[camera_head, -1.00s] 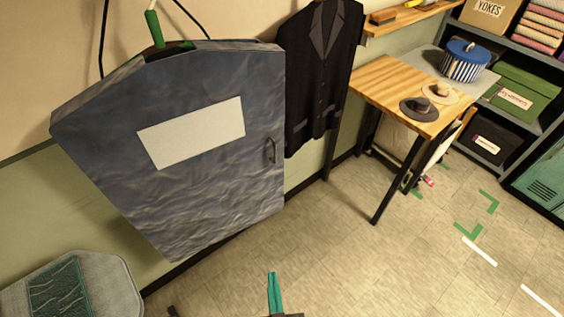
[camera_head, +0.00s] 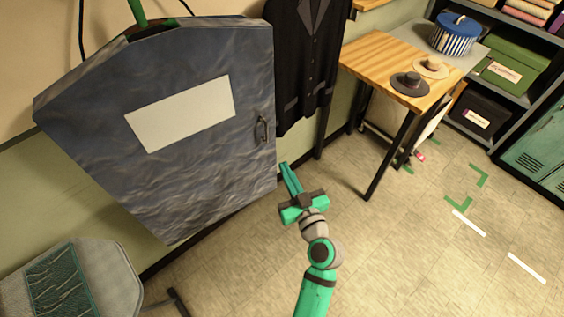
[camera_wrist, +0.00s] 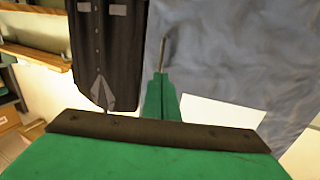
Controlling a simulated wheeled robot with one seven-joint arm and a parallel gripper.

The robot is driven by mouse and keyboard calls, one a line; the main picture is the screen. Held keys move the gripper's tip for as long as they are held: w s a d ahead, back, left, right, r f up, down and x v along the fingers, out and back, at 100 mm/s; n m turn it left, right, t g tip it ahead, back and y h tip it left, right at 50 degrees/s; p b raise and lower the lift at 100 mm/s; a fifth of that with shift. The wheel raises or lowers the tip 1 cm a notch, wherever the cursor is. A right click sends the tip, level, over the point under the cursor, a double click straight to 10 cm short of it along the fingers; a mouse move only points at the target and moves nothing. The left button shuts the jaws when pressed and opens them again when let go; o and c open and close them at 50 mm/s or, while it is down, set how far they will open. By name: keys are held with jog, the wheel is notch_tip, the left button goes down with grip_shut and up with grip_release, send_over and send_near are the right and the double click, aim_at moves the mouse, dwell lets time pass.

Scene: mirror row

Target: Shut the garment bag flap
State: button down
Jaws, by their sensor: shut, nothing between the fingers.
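The garment bag (camera_head: 85,125) hangs on the wall at the left in the head view. It is blue-grey and creased. Its front flap (camera_head: 205,165) carries a blank white panel (camera_head: 180,113) and a dark upright handle (camera_head: 262,129) near the right edge. The flap spans the front; I cannot tell whether its right edge stands off the bag. My gripper (camera_head: 286,168) is shut and empty, just right of and below the handle in the head view. In the wrist view my closed fingers (camera_wrist: 161,82) point toward the handle (camera_wrist: 165,52), with no clear contact.
A dark jacket (camera_head: 303,60) hangs right of the bag. A wooden table (camera_head: 380,59) with two hats stands beyond it. A grey padded seat (camera_head: 112,275) is at the lower left. Shelves (camera_head: 478,131) stand at the far right. The floor between is open.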

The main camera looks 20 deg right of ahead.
aim_at(267, 134)
jog(key=w, duration=1.2)
jog(key=shift+w+a+f, duration=0.1)
jog(key=shift+w+a, duration=0.05)
jog(key=shift+w, duration=0.1)
